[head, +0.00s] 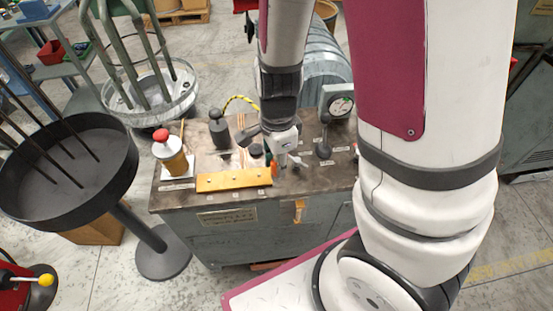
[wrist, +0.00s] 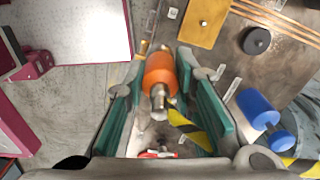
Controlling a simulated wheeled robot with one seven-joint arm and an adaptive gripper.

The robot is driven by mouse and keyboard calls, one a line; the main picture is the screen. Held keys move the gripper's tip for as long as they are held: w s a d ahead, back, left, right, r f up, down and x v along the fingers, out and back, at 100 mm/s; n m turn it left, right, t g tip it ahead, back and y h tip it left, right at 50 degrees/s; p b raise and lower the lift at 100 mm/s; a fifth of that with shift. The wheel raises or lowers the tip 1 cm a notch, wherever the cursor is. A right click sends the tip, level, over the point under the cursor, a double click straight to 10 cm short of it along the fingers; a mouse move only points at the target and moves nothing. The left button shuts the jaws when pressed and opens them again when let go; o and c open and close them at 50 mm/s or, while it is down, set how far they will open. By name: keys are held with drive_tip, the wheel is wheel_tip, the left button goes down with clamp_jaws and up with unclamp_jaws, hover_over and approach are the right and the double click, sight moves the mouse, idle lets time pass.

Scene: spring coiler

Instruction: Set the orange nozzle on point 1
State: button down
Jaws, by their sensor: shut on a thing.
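The orange nozzle (wrist: 160,72) is between the fingertips of my gripper (wrist: 167,75) in the wrist view, with a metal tip pointing toward the camera. My gripper is shut on it. In the head view my gripper (head: 281,160) hangs over the right-middle of the machine's bench top (head: 222,160), near its front half. The nozzle is mostly hidden there by the gripper. Small white label tags lie along the bench edge, but I cannot read which marks point 1.
A yellow plate (head: 235,180) lies along the bench's front edge. A red-capped bottle (head: 170,152) stands at left, a dark grey bottle (head: 218,130) behind. A blue piece (wrist: 258,108) and a round black knob (wrist: 257,40) show in the wrist view. A black lever (head: 324,140) stands at right.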

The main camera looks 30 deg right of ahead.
drive_tip(key=shift+r+p, duration=1.5)
drive_tip(key=shift+r, duration=0.3)
drive_tip(key=shift+w, duration=0.1)
drive_tip(key=shift+w+a, duration=0.25)
drive_tip(key=shift+w, duration=0.05)
drive_tip(key=w+a+f+p, duration=0.25)
drive_tip(key=w+a, duration=0.25)
drive_tip(key=a, duration=0.3)
drive_tip(key=w+a+f+p, duration=0.1)
drive_tip(key=w+a+p, duration=0.2)
drive_tip(key=w+a, duration=0.3)
drive_tip(key=shift+s+a+f+b, duration=0.2)
drive_tip(key=shift+f+b, duration=0.1)
drive_tip(key=shift+f, duration=0.6)
drive_tip(key=shift+s+a+f+b, duration=0.15)
drive_tip(key=shift+a+f+b, duration=0.15)
drive_tip(key=shift+f, duration=0.6)
drive_tip(key=shift+s+a+f+b, duration=0.15)
drive_tip(key=shift+f+b, duration=0.15)
drive_tip(key=shift+f, duration=0.6)
drive_tip(key=shift+f, duration=0.55)
drive_tip(key=c, duration=1.3)
unclamp_jaws()
